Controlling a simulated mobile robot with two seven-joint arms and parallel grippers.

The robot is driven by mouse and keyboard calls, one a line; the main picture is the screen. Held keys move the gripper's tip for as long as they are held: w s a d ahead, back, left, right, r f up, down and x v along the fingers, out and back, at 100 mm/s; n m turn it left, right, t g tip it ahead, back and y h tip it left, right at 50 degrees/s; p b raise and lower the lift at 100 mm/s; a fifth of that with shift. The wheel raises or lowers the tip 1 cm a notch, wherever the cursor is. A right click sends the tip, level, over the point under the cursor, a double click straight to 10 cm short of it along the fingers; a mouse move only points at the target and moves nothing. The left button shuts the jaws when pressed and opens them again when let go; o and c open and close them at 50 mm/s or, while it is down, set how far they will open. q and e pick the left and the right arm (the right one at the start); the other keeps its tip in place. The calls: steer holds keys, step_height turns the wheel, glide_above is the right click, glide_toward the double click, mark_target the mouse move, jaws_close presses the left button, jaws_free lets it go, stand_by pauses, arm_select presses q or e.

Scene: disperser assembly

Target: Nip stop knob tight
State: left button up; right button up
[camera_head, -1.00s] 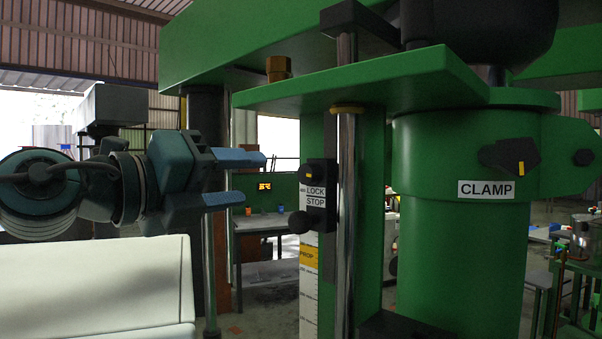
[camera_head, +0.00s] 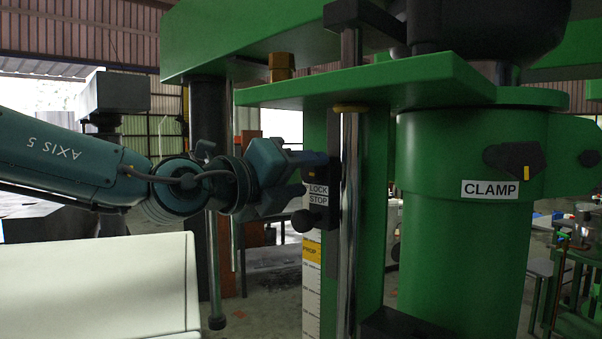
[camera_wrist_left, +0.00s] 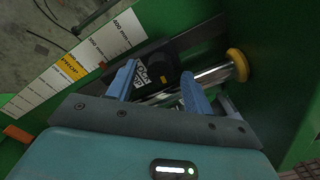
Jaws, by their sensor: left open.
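The black stop knob (camera_head: 303,221) sticks out to the left at the foot of the black stop block (camera_head: 333,190), which bears LOCK and STOP labels and sits against the bright steel rod. My left gripper (camera_head: 314,174) is open, its blue fingers reaching from the left to the block's upper part, above the knob. In the left wrist view the open fingers (camera_wrist_left: 160,84) point at the block (camera_wrist_left: 160,70), with its label between them. Whether a finger touches it I cannot tell. I cannot make out the knob clearly there. My right gripper is not in view.
A green column with a white scale strip (camera_head: 311,285) stands behind the steel rod (camera_head: 348,240). A green plate (camera_head: 380,83) overhangs above. The large green cylinder labelled CLAMP (camera_head: 460,250) stands to the right. A pale panel (camera_head: 100,290) lies at the lower left.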

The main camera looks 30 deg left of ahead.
arm_select(q)
steer(key=c, duration=1)
steer(key=shift+o, duration=0.2)
steer(key=shift+f+m+b, duration=0.15)
steer(key=shift+m+b, duration=0.45)
steer(key=shift+b, duration=0.5)
steer(key=shift+m+b, duration=0.8)
steer(key=shift+b, duration=0.05)
steer(key=shift+m+b, duration=0.5)
steer(key=shift+m, duration=0.3)
steer(key=shift+a+m, duration=0.1)
steer(key=shift+m, duration=0.8)
steer(key=m, duration=0.2)
steer(key=shift+r+m, duration=0.2)
steer(key=shift+m, duration=0.7)
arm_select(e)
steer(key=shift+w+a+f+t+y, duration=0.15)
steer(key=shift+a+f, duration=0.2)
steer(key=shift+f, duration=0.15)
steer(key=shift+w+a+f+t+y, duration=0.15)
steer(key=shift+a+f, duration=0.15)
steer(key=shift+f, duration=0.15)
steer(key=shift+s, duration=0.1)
